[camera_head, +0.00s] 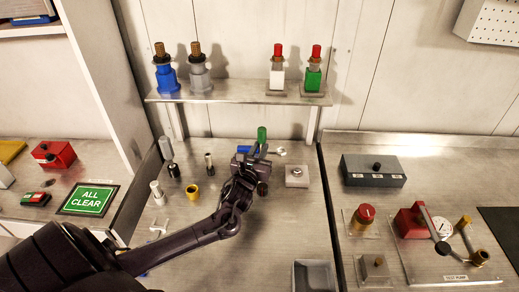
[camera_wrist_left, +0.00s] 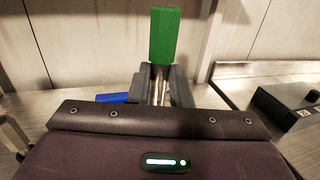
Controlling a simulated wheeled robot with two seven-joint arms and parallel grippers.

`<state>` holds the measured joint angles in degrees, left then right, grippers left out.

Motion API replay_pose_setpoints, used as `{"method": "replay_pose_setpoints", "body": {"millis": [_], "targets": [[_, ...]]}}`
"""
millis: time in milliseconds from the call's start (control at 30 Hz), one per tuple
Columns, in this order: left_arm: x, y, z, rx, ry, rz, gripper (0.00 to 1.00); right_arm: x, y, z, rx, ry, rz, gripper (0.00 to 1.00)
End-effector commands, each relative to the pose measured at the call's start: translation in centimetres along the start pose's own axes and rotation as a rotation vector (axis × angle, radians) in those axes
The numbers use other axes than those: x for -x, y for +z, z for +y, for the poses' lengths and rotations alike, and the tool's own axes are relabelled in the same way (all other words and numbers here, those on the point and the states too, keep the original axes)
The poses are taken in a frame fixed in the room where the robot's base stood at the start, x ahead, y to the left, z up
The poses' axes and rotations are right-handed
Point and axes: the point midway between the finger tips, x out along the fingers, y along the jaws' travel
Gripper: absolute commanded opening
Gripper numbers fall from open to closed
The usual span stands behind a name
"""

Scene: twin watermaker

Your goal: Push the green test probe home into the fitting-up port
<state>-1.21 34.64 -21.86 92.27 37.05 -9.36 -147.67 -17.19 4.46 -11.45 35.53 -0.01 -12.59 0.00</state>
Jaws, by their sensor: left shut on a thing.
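The green test probe (camera_head: 262,134) stands upright above the middle bench, its green block end up. In the left wrist view the green block (camera_wrist_left: 165,36) sits on a metal shank between my fingers. My left gripper (camera_head: 260,152) is shut on the probe; its fingers also show in the left wrist view (camera_wrist_left: 160,88). The probe's lower end is hidden by my gripper. A metal block with a round fitting (camera_head: 297,175) lies to the right of my gripper, apart from it. I cannot tell whether it is the fitting-up port. My right gripper is not in view.
A blue object (camera_head: 243,149) lies just left of the probe. Above is a shelf (camera_head: 238,93) with coloured fittings. A grey tray (camera_head: 313,276) is at the front. Right are a grey box (camera_head: 373,171) and a test pump (camera_head: 455,278).

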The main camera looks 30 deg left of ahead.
Motion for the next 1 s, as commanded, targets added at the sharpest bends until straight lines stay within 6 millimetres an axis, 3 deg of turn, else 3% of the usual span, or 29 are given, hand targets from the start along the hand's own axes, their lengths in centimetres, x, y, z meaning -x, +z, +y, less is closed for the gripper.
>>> {"method": "replay_pose_setpoints", "body": {"millis": [1000], "targets": [[0.00,0.04,-0.05,0.000,-0.001,-0.001,0.02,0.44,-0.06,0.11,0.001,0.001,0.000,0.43]]}}
